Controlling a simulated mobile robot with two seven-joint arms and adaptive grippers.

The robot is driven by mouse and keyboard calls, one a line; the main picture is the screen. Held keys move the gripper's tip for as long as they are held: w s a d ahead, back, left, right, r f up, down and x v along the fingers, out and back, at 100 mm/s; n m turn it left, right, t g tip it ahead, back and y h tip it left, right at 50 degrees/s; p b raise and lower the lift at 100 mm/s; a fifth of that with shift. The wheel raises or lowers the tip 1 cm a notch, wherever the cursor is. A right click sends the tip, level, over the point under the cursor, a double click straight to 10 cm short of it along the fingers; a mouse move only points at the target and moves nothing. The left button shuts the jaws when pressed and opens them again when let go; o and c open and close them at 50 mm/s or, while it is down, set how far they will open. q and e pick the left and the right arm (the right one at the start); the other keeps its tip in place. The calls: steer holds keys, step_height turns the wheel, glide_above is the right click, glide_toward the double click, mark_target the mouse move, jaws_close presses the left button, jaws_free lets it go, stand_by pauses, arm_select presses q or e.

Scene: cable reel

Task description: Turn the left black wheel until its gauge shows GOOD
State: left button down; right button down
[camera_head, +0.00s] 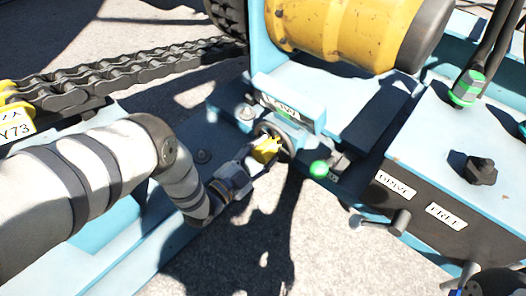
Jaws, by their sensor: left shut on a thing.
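The left black wheel (286,138) sits on the front of a blue housing near the middle of the view. A gauge (285,107) with a pale label is on the housing just above the wheel. Its lettering is small and seems to read LOW, with a bit of green below. My left gripper (262,153) reaches in from the lower left and is shut on the wheel's near-left rim. A yellow piece shows at the fingertips. The gripper hides part of the wheel.
A yellow motor drum (335,30) is behind the housing. A panel with DRIVE and FREE labels (444,216) and levers (380,222) stands at the right. A heavy chain (130,77) runs at the upper left.

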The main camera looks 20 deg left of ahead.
arm_select(q)
steer(key=c, duration=0.9)
jaws_free()
steer(key=shift+o, duration=0.2)
steer(key=shift+s, duration=0.1)
steer(key=v, duration=1.2)
